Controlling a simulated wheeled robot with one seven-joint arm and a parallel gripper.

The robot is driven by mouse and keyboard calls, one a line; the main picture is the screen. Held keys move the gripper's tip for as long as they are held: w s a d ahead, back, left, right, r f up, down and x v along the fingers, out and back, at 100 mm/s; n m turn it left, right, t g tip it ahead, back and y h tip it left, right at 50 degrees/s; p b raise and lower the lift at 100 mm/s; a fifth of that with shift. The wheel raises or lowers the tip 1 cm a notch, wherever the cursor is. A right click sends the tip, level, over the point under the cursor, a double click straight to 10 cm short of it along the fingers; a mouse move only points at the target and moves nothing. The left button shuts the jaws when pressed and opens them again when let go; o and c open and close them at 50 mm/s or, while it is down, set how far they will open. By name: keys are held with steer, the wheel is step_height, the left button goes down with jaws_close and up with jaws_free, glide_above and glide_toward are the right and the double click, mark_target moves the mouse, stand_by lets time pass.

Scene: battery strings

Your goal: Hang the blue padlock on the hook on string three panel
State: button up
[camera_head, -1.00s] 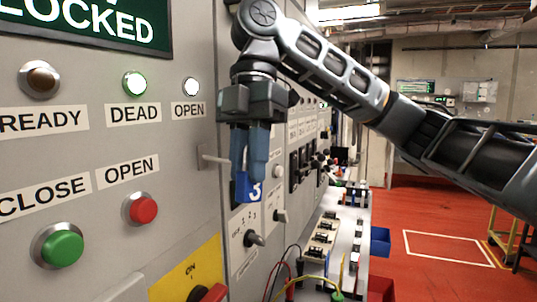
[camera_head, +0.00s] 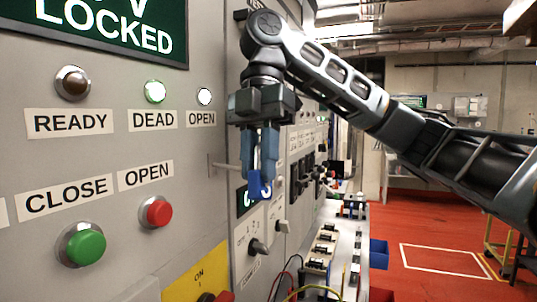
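The blue padlock (camera_head: 257,186) hangs just below the fingertips of my gripper (camera_head: 259,170), in front of the panel. A light strip between the two fingers looks like its shackle. My gripper points down and appears shut on the padlock. The hook (camera_head: 226,166) is a thin metal peg on a small plate on the grey panel, left of the fingers. Its right end reaches close to the left finger; I cannot tell whether the shackle touches or surrounds it.
A dark digital display (camera_head: 242,202) sits behind the padlock, partly hidden. A rotary switch (camera_head: 257,247) projects below. The green button (camera_head: 82,245) and red button (camera_head: 157,213) are on the near panel at left. Open red floor (camera_head: 425,220) lies to the right.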

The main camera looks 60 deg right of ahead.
steer(key=shift+o, duration=0.4)
steer(key=w+d, duration=0.4)
steer(key=d, duration=0.7)
steer(key=shift+w+b, duration=0.4)
steer(key=shift+d, duration=0.15)
steer(key=shift+s, duration=0.15)
